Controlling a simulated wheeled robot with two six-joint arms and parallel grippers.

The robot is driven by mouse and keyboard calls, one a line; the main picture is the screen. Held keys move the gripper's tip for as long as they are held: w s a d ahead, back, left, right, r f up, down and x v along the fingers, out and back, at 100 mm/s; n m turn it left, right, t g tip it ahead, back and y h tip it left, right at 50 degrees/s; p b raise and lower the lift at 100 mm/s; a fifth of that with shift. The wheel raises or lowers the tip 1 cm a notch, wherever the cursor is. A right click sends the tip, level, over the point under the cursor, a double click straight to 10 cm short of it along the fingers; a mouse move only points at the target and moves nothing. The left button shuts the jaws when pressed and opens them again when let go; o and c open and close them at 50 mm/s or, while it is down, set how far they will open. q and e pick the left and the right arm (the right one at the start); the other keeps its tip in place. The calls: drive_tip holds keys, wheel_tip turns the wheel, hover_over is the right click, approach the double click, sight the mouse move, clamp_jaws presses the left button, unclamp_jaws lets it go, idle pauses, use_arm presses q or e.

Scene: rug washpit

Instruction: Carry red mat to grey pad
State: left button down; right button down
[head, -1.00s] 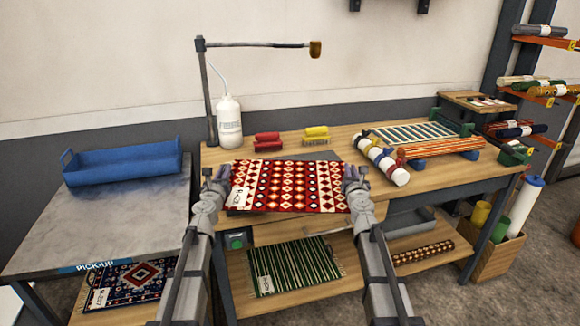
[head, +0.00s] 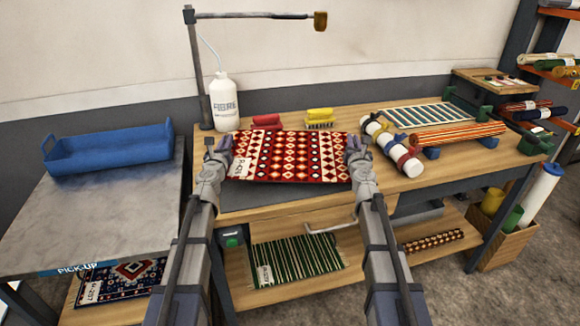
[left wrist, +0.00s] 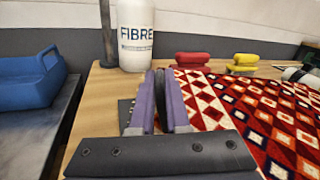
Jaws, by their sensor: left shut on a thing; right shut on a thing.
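The red mat (head: 292,158), with white and black diamond patterns and a white tag at its left, is stretched between my two grippers. My left gripper (head: 226,158) is shut on its left edge. My right gripper (head: 354,152) is shut on its right edge. The mat also fills the right of the left wrist view (left wrist: 260,115), beside the left gripper's purple fingers (left wrist: 160,100). The grey pad (head: 270,194) lies on the wooden bench, partly hidden behind and below the mat. The mat appears held above it; the exact gap cannot be told.
A white bottle (head: 224,103) and lamp post stand behind the left gripper. A red brush (head: 266,121) and yellow brush (head: 320,117) lie behind the mat. Tied rolls (head: 392,147) lie at right. A blue tray (head: 108,148) sits on the grey left table (head: 90,215).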

use_arm(q)
drive_tip(key=shift+f, duration=0.1)
use_arm(e)
drive_tip(key=shift+f, duration=0.1)
